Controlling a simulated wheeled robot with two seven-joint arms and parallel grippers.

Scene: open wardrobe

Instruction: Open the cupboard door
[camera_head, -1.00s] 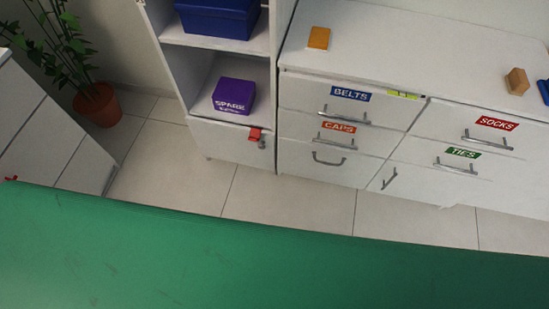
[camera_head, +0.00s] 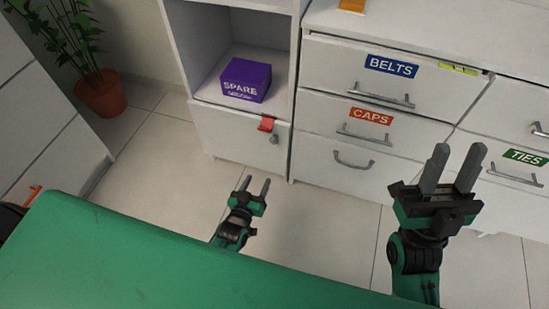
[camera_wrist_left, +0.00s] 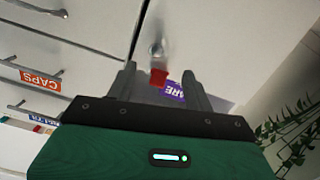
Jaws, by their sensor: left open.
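The cupboard door (camera_head: 228,139) is a small white panel under the open shelf. It looks shut, with a round metal knob (camera_head: 274,139) at its right edge and a red tag (camera_head: 267,124) at its top edge. My left gripper (camera_head: 257,184) is open and empty, low in front of the door and apart from it. In the left wrist view the knob (camera_wrist_left: 155,48) and red tag (camera_wrist_left: 159,77) appear ahead, roughly between the fingers. My right gripper (camera_head: 457,162) is open and empty in front of the drawers.
A purple SPARE box (camera_head: 246,79) sits on the shelf above the door. Labelled drawers, BELTS (camera_head: 391,66), CAPS (camera_head: 371,116) and TIES (camera_head: 525,157), stand to the right. A potted plant (camera_head: 100,93) stands at left. Tiled floor (camera_head: 160,165) is clear before the door.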

